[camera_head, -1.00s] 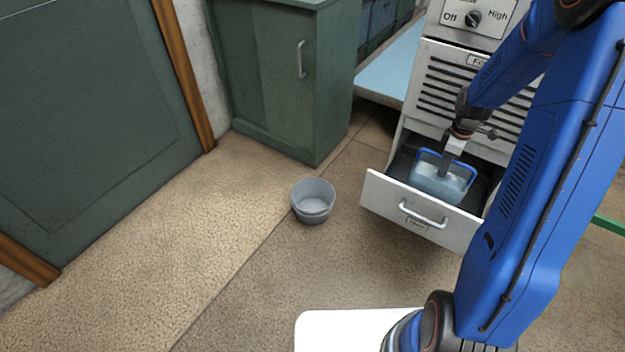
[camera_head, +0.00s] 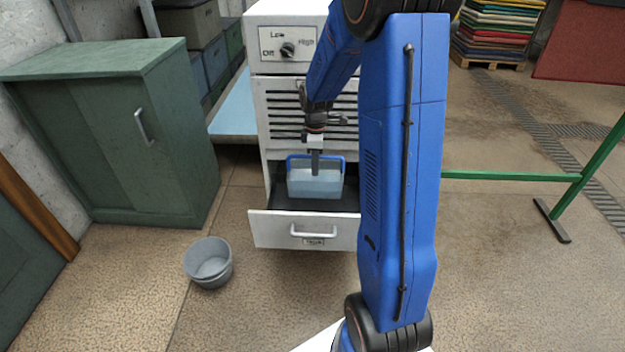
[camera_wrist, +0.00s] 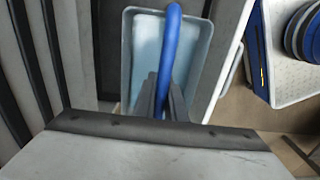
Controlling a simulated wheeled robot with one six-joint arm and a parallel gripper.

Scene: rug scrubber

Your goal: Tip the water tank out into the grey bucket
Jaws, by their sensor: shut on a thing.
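The water tank (camera_head: 315,182) is a pale, see-through box with a blue handle, upright within the open drawer (camera_head: 300,232) of the grey machine. It holds light blue water, seen from above in the wrist view (camera_wrist: 146,50). My gripper (camera_head: 315,172) is shut on the blue handle, its dark fingers on either side of it in the wrist view (camera_wrist: 163,98). I cannot tell whether the tank's bottom touches the drawer floor. The grey bucket (camera_head: 212,272) stands upright on the floor, left of and in front of the drawer. It looks empty.
The machine's slatted front (camera_head: 275,125) rises behind the tank. A green cabinet (camera_head: 120,150) stands behind the bucket. A green rail (camera_head: 510,176) is at right. The floor between bucket and drawer is clear.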

